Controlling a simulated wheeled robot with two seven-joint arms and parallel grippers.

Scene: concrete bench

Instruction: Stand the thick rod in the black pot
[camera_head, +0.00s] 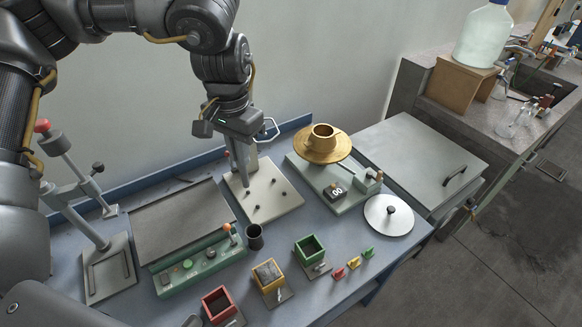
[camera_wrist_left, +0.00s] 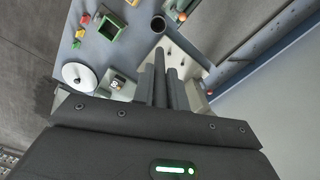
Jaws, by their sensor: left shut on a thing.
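My right gripper is not in view.
A green panel with buttons (camera_head: 197,264) lies left of the pot. Red (camera_head: 218,304), yellow (camera_head: 268,276) and green (camera_head: 309,249) boxes stand in front. A scale with a brass pan (camera_head: 323,146) and a white disc (camera_head: 389,214) are to the right. A lever press (camera_head: 106,268) stands left.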

